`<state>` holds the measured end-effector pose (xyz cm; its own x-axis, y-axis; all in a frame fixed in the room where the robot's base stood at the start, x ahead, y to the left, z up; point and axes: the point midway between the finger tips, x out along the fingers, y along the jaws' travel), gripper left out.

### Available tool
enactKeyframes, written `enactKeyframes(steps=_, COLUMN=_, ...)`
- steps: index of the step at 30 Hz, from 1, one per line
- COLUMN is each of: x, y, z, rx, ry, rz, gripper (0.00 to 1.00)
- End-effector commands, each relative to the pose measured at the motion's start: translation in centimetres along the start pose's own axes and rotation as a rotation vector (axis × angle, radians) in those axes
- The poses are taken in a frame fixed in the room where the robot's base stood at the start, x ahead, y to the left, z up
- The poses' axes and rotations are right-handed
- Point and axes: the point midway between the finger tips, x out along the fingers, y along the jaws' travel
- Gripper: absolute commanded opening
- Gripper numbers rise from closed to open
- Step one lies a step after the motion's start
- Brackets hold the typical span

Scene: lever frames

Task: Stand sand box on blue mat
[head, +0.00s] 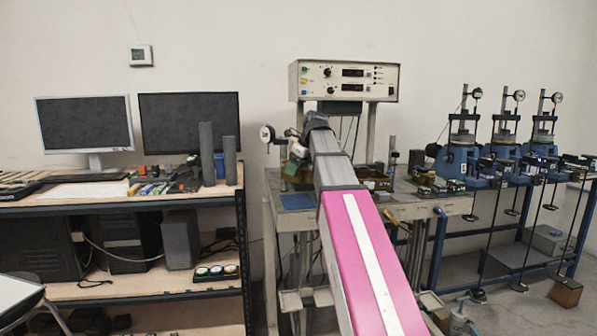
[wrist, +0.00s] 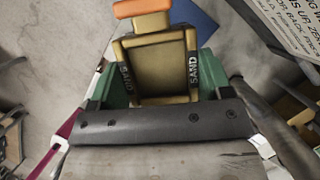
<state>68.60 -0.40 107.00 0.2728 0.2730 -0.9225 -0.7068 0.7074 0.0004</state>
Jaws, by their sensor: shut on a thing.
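My gripper (wrist: 160,78) is shut on the sand box (wrist: 158,68), a tan box with dark strips reading SAND at both sides. The green fingers press on its left and right sides in the wrist view. In the head view my gripper (head: 298,152) is over the bench in the middle, and the box is too small and covered to make out clearly. The blue mat (head: 297,201) lies flat on the bench near its front left edge, below the gripper. It also shows in the wrist view (wrist: 199,22), partly hidden behind the box.
An orange piece (wrist: 141,8) shows at the box's far end; I cannot tell whether it belongs to it. A control unit (head: 345,80) stands behind. Small items crowd the bench right of my arm. A shelf with monitors (head: 188,122) is at left, blue test devices (head: 457,165) at right.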

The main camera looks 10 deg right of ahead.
Motion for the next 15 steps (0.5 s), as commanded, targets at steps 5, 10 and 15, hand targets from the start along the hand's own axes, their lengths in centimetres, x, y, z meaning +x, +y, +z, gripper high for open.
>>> enactKeyframes(steps=5, x=0.4, y=0.0, z=-0.2, rx=0.000, ry=-0.001, rz=0.000, gripper=0.14)
enactKeyframes(steps=10, x=1.3, y=0.0, z=-0.6, rx=0.000, ry=0.000, rz=0.000, gripper=0.14)
enactKeyframes(steps=15, x=2.7, y=0.1, z=-1.1, rx=0.000, ry=-0.001, rz=0.000, gripper=0.14)
